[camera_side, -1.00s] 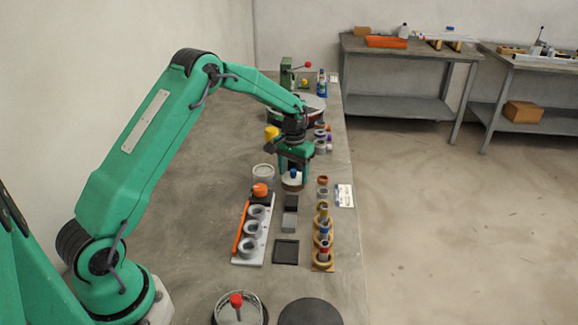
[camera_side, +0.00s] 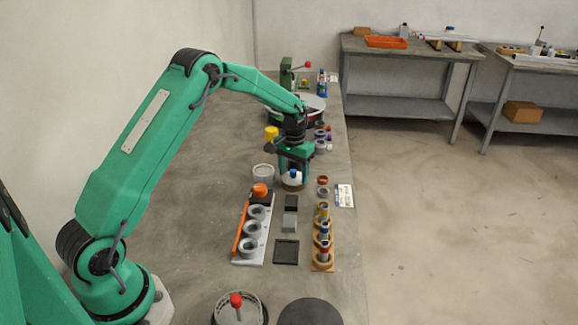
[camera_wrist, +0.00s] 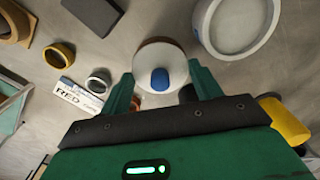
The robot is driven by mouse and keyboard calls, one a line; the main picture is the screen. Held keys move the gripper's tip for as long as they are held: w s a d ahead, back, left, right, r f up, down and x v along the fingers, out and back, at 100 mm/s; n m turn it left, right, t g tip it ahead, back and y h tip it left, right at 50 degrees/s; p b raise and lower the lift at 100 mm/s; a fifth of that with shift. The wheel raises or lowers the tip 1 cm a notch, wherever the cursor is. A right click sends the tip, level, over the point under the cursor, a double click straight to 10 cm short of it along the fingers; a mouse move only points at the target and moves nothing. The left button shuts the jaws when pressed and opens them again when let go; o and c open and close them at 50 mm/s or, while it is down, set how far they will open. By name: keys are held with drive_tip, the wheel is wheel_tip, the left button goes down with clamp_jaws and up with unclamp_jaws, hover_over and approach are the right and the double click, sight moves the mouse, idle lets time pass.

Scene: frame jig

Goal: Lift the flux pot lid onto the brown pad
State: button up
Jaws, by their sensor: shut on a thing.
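The flux pot lid (camera_wrist: 146,66) is a pale round disc with a blue knob and a brownish rim. It shows between my fingers in the wrist view, and its blue knob also shows in the side view (camera_side: 294,173). My gripper (camera_wrist: 162,88) is shut on the lid. It points down at mid-bench in the side view (camera_side: 292,183). The pot under the lid is hidden, and I cannot tell whether the lid touches it. A dark square pad (camera_side: 291,202), also in the wrist view (camera_wrist: 93,12), lies just in front; its brown tint is uncertain.
A white rack of grey rings (camera_side: 249,242) and a wooden stand of colored parts (camera_side: 323,262) flank a grey block (camera_side: 290,224) and a black tray (camera_side: 286,252). A label card (camera_side: 344,195) lies right.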

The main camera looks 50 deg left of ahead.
drive_tip(key=shift+f, duration=0.5)
idle(0.4)
drive_tip(key=o, duration=1.2)
drive_tip(key=shift+r, duration=0.2)
drive_tip(key=shift+r, duration=0.55)
drive_tip(key=shift+r, duration=0.15)
drive_tip(key=shift+r, duration=3.35)
